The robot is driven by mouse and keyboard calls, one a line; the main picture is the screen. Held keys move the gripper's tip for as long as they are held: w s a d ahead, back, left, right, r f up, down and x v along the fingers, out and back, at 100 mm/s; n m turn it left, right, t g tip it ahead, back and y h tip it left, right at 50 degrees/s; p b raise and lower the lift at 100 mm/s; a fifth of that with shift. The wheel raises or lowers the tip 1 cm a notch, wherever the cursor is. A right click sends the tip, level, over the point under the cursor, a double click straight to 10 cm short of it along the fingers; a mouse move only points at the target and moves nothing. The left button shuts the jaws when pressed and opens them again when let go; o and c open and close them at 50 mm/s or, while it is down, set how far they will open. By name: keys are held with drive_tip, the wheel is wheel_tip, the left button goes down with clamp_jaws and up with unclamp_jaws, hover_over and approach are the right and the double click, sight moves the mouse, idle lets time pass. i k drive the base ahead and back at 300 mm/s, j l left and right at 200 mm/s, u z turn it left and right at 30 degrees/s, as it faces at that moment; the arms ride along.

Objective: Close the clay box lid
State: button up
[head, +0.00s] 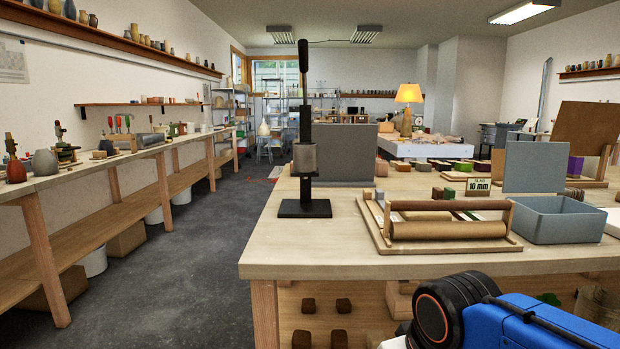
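A grey-blue open box (560,229) stands near the front of the wooden worktable at the right; I take it to be the clay box. Its flat grey lid (535,167) stands upright at the box's back edge, so the box is open at the top. The inside shows only in part, and I cannot tell what lies in it. Blue and black links of my arm show at the lower right, in front of the table. My gripper is out of view.
A slab roller frame (448,230) stands on the worktable (300,249) just left of the box. A black upright press (304,130) stands further left. A "10 mm" sign (479,186) and several clay blocks are behind. Open floor (190,270) lies left of the table.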

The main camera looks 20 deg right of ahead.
sight(530, 167)
drive_tip(key=z, duration=1.55)
